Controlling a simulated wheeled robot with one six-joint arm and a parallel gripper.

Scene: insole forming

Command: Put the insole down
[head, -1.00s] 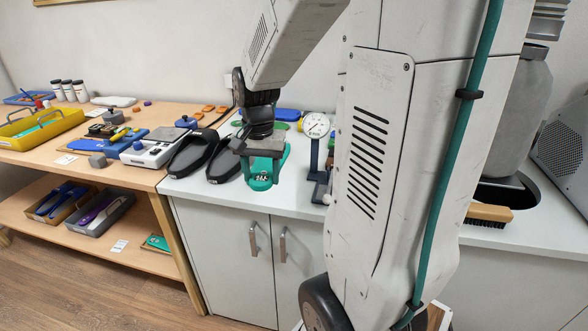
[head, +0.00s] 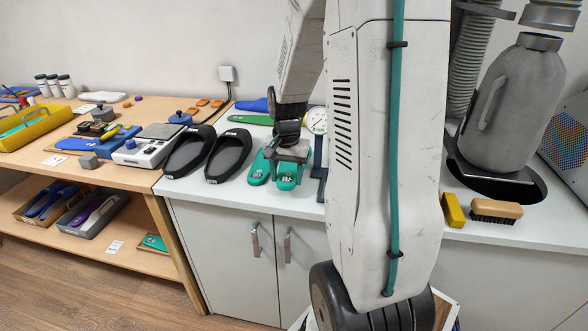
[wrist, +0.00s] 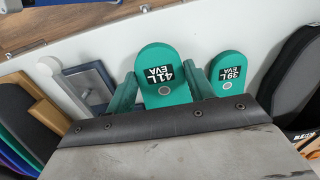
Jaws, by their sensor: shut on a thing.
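A teal insole (head: 287,180) with a black label is in my gripper (head: 291,153), low over the white counter. In the wrist view, the insole (wrist: 162,85) reads "41 L EVA" and sits between the two teal fingers of my gripper (wrist: 162,92), which is shut on it. Whether its underside touches the counter cannot be told. The rear of the held insole is hidden by my gripper.
Two black slides (head: 229,155) stand left of the insoles. A dial gauge (head: 317,120) on a dark stand is close on the right. A green insole-shaped piece (head: 250,119) and a blue one lie behind. The counter front (head: 225,192) is clear.

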